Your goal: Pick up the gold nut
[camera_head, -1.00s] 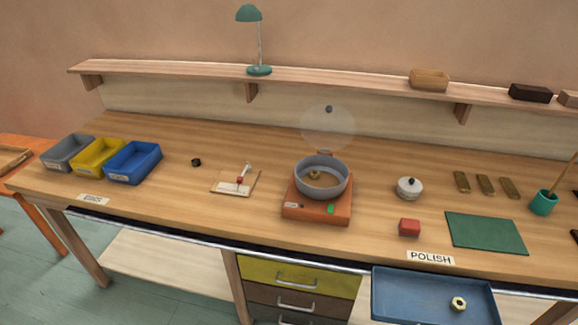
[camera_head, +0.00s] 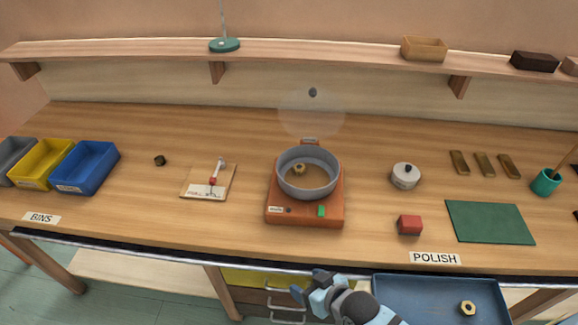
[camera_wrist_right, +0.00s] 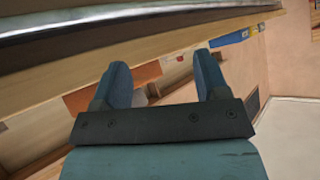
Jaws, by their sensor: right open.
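One gold nut (camera_head: 299,169) lies inside the grey round pan (camera_head: 310,188) on the orange device. Another gold nut (camera_head: 467,308) lies in the blue tray (camera_head: 390,285) at the bottom right. My right gripper (camera_head: 313,283) is at the bottom middle, in front of the bench edge, left of the tray and apart from both nuts. In the right wrist view, my right gripper (camera_wrist_right: 162,75) is open with nothing between its fingers; no nut shows there. My left gripper is out of view.
The orange device (camera_head: 310,221) stands mid-bench. A small dark nut (camera_head: 159,160) and coloured bins (camera_head: 86,169) are left. The bench edge (camera_head: 150,254) borders my gripper.

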